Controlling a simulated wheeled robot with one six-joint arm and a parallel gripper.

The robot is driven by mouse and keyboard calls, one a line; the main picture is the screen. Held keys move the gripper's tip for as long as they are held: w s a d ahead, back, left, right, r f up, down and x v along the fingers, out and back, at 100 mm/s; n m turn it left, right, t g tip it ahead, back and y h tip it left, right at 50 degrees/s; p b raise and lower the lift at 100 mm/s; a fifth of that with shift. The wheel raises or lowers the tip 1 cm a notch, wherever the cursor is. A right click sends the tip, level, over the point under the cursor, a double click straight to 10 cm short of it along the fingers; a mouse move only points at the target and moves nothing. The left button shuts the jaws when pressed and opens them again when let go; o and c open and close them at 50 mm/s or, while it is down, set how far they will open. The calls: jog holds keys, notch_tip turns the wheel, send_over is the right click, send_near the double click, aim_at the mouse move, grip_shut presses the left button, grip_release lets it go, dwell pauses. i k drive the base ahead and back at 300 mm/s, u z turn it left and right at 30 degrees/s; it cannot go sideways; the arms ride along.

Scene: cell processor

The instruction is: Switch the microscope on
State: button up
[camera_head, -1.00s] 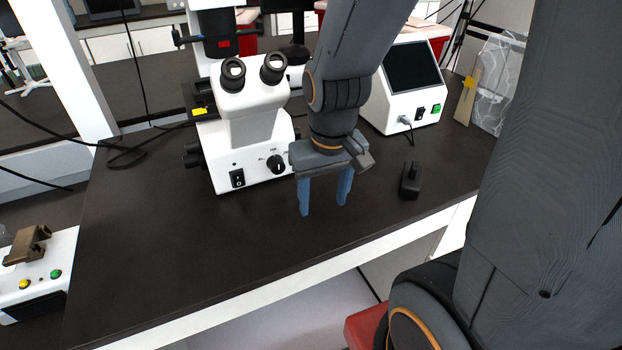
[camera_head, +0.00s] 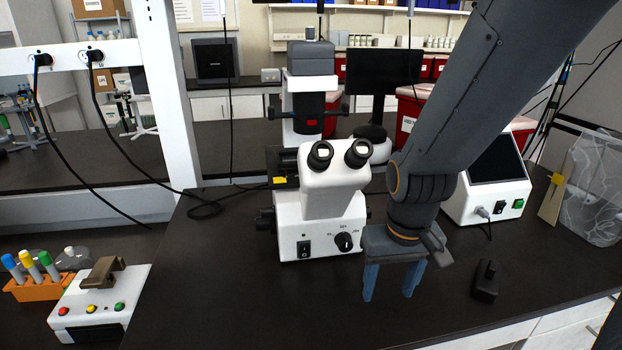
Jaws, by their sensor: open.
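The white microscope (camera_head: 333,200) stands upright on the black bench, with two black eyepieces on top. A black dial (camera_head: 344,242) sits to the right of the switch. I cannot tell from this view which way the rocker is pressed. My gripper (camera_head: 391,284) points down with its two blue fingers apart and nothing between them. It is in front and to the right of the microscope base, apart from the switch.
A white device with a dark screen (camera_head: 494,171) stands right of my arm. A small black object (camera_head: 485,281) lies on the bench (camera_head: 240,310) right of my gripper. A white box with coloured buttons (camera_head: 100,300) is at the left. Bench left of my gripper is clear.

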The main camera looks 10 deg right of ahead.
aim_at(305, 249)
jog(key=z, duration=2.1)
jog(key=k, duration=1.95)
jog(key=u, duration=1.5)
jog(key=i, duration=0.55)
